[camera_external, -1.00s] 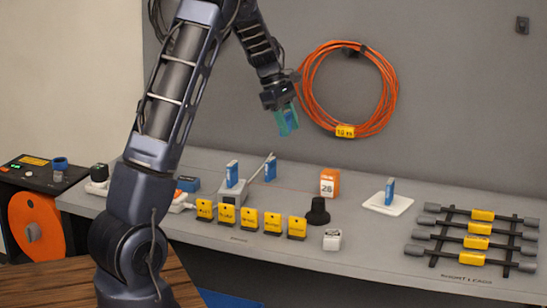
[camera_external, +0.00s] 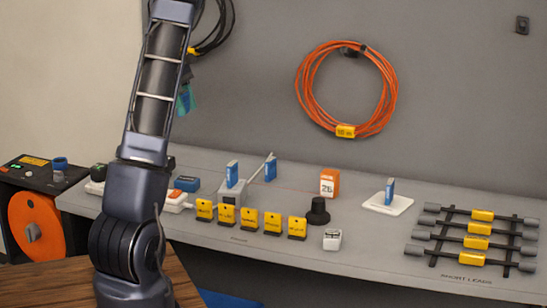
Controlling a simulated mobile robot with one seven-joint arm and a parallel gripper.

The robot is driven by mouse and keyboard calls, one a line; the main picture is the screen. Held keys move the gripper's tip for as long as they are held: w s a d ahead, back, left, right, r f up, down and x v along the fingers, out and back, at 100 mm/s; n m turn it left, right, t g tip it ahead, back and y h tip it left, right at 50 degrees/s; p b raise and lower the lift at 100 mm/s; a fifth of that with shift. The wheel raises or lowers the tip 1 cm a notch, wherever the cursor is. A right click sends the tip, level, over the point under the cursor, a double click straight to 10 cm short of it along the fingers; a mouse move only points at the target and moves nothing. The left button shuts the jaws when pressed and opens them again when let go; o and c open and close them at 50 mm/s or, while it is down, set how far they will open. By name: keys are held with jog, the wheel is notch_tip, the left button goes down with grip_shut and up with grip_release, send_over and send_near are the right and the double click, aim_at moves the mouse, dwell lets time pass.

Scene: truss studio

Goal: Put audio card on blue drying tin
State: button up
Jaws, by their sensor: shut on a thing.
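A teal, translucent piece with a darker blue part (camera_external: 185,99), which looks like the audio card, shows at the right edge of my upper arm link. My gripper (camera_external: 187,82) is mostly hidden behind that link. It is shut on the teal piece and holds it in the air, above the back left of the bench. I cannot tell for sure which thing is the blue drying tin. A small blue box (camera_external: 187,184) lies on the bench right of my arm, and a round blue piece (camera_external: 60,163) sits on the black case at left.
Several yellow tags (camera_external: 249,219) line the front. An orange box (camera_external: 329,182), a black knob (camera_external: 318,211) and a lead rack (camera_external: 440,237) stand further right. An orange cable coil (camera_external: 303,90) hangs on the wall.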

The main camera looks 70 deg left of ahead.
aim_at(195, 179)
notch_tip(195, 179, down, 20)
jog(key=shift+r, duration=0.25)
dwell(0.4)
jog(key=shift+f, duration=0.15)
jog(key=o, duration=1)
jog(key=v, duration=1.2)
jog(key=shift+r, duration=0.2)
